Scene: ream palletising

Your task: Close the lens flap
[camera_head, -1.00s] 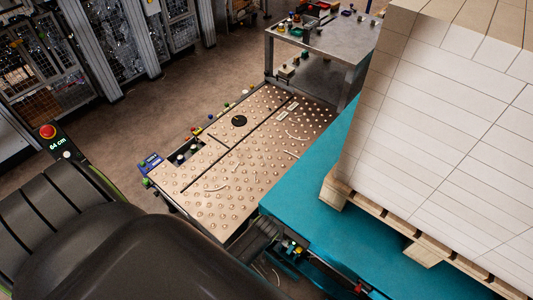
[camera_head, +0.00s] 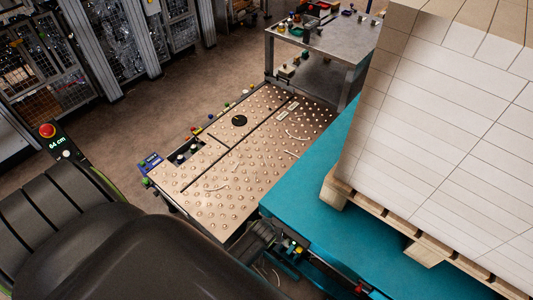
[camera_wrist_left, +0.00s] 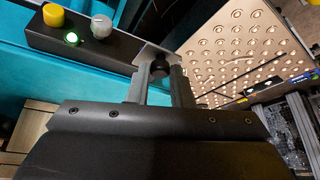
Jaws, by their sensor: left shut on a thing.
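My left gripper (camera_wrist_left: 160,82) is shut on a dark round knob (camera_wrist_left: 160,68) in the left wrist view. The knob sits at a small grey metal plate (camera_wrist_left: 150,53), which I take for the lens flap. The fingers hide part of the knob and plate. In the head view my left gripper (camera_head: 265,230) is small and dark at the teal platform's near corner. My right gripper is not in view.
A ball-studded table (camera_head: 215,205) lies beside the teal platform (camera_head: 345,215). A pallet (camera_head: 380,226) with a tall stack of white reams (camera_head: 440,140) stands on the platform. A steel workbench (camera_head: 335,45) is behind. Brown floor (camera_head: 150,115) is open at the left.

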